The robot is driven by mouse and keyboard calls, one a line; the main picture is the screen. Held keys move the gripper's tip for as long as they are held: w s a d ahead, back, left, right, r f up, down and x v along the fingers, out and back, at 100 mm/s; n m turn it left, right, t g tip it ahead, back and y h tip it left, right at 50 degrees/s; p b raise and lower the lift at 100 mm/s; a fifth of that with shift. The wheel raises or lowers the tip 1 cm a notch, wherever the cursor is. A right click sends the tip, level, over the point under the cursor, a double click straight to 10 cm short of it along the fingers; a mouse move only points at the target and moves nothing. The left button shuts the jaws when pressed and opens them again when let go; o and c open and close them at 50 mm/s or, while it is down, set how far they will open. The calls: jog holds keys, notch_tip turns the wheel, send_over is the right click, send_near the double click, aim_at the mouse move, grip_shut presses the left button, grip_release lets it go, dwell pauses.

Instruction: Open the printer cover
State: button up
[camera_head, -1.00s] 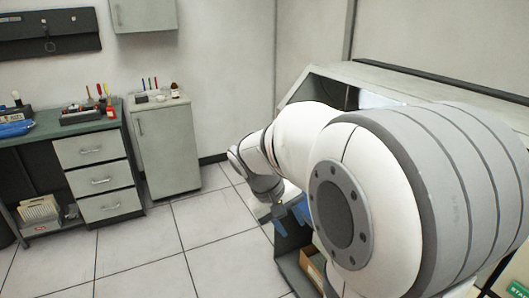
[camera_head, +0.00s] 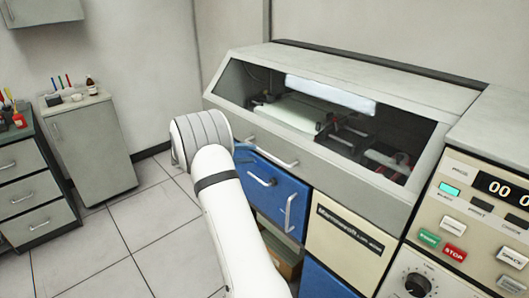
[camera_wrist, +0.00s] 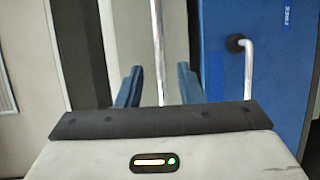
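The printer (camera_head: 455,97) is a grey cabinet with a sloping glazed cover (camera_head: 232,62) on top. The cover appears shut. A silver bar handle (camera_head: 272,150) sits on the grey front strip below the glass. In the wrist view a silver bar (camera_wrist: 159,40), which looks like this handle, runs lengthwise between the two blue fingers of my gripper (camera_wrist: 160,85). The fingers are apart, one on each side of the bar. I cannot tell whether the bar is deep between them.
Blue panels with handles (camera_head: 287,206) are below the cover; one blue panel (camera_wrist: 275,75) fills the wrist view's right side. A control panel (camera_head: 470,215) stands at right. A grey cabinet (camera_head: 95,150) and a drawer desk (camera_head: 25,190) stand left. The tiled floor (camera_head: 120,240) between is clear.

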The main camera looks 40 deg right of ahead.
aim_at(263, 153)
jog(key=p+x, duration=0.1)
jog(key=x, duration=0.5)
jog(key=shift+s+d+p, duration=0.15)
jog(key=shift+d+p, duration=0.05)
jog(key=shift+p, duration=0.1)
grip_shut()
